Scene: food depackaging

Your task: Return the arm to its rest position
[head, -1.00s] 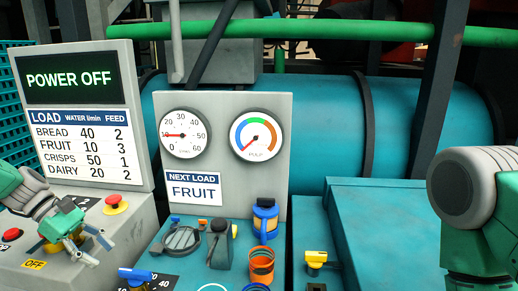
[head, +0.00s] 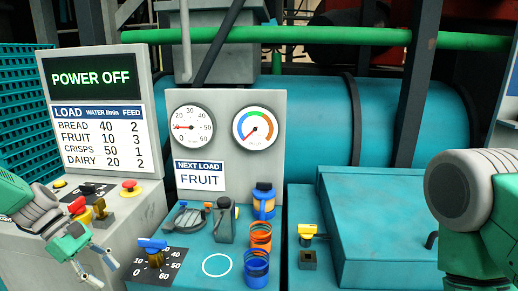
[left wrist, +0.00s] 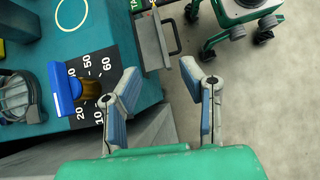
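My left gripper (head: 103,273) hangs in the lower left of the head view, in front of the grey control console (head: 130,215). It holds nothing. In the left wrist view my left gripper (left wrist: 160,75) has its two fingers spread apart with bare floor showing between them. The fingers are beside the corner of the teal bench. My right arm (head: 470,200) shows at the right edge of the head view; its gripper is out of frame.
A blue-handled dial (head: 152,250) stands on the teal bench (head: 195,265), and in the left wrist view it is left of the fingers. Red (head: 130,187) and yellow console controls are near my left arm. A green wheeled stand (left wrist: 240,15) is on the floor.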

